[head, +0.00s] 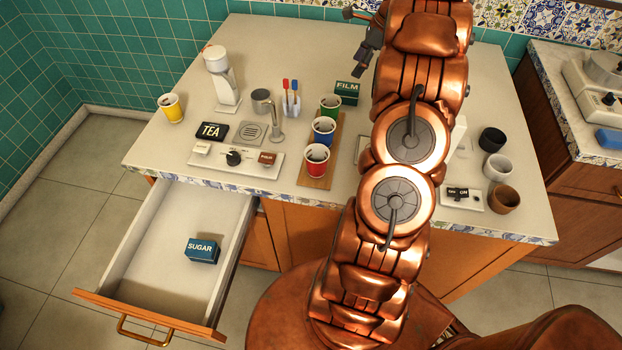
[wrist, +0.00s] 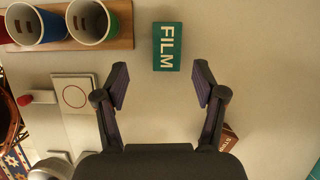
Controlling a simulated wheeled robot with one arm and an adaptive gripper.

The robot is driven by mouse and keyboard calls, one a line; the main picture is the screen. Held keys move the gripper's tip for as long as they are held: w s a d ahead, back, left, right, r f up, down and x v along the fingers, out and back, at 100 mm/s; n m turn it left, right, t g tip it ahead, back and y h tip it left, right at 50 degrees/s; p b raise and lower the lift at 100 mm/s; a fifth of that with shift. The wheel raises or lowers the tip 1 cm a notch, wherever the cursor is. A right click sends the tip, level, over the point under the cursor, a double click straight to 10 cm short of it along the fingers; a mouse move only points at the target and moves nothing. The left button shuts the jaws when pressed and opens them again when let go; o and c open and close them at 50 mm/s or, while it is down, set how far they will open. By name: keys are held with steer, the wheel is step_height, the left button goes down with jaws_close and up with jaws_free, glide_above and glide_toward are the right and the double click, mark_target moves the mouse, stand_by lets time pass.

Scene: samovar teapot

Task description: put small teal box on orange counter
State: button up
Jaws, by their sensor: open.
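A small teal box marked FILM (head: 346,93) stands on the beige top of the counter (head: 300,50) with orange wooden fronts, near its back. In the wrist view the teal box (wrist: 167,46) lies ahead of my gripper (wrist: 161,84), roughly centred between the open fingers and beyond their tips. The fingers do not touch it, and nothing is between them. In the head view my gripper (head: 364,45) is partly hidden by my arm, just above and right of the box. A blue box marked SUGAR (head: 203,250) sits in the open drawer.
A wooden tray (head: 320,175) with green, blue and red cups is near the box. A holder with red and blue sticks (head: 291,101) stands left of it. The open drawer (head: 150,240) juts out in front. A second counter (head: 560,105) with brown wooden fronts is at right.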

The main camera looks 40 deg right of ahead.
steer(key=s+a+r+n+g, duration=0.15)
steer(key=a+n, duration=0.25)
steer(key=a, duration=0.6)
steer(key=s+a+r+n+g, duration=0.1)
steer(key=s+a+r+n, duration=0.3)
steer(key=a, duration=0.6)
steer(key=s+a+r+n+g, duration=0.1)
steer(key=a+r+n, duration=0.1)
steer(key=a+n, duration=0.5)
steer(key=s+a+f+n+g+h, duration=0.1)
steer(key=s+a+n, duration=0.5)
steer(key=s, duration=0.5)
steer(key=s+a+f+n+h, duration=0.1)
steer(key=s+a+f+n, duration=0.1)
steer(key=s+a+n, duration=0.4)
steer(key=s+a, duration=0.4)
steer(key=s, duration=0.1)
steer(key=shift+s+n+g+h, duration=0.35)
steer(key=shift+s+n+h, duration=0.05)
steer(key=shift+a, duration=0.1)
steer(key=shift+c, duration=0.2)
